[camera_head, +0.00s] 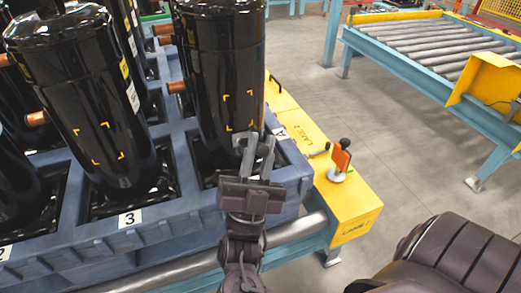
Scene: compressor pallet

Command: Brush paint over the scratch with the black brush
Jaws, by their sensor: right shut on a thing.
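My right gripper (257,148) is in front of the lower part of a black compressor (216,60) at the back centre. It is shut on a thin dark thing, which I take to be the black brush; it hardly stands out against the black shell. Yellow corner marks frame a patch on this compressor, just above the fingertips. A second compressor (85,95) to the left carries similar yellow marks. No scratch can be made out inside either frame. Whether the brush touches the shell cannot be told. My left gripper is not in view.
The compressors stand in a blue-grey pallet (160,238) with numbered slots. An orange item with a black knob (341,158) stands on a yellow rail end (350,205) to the right. A roller conveyor (430,40) is at the back right, with clear floor between.

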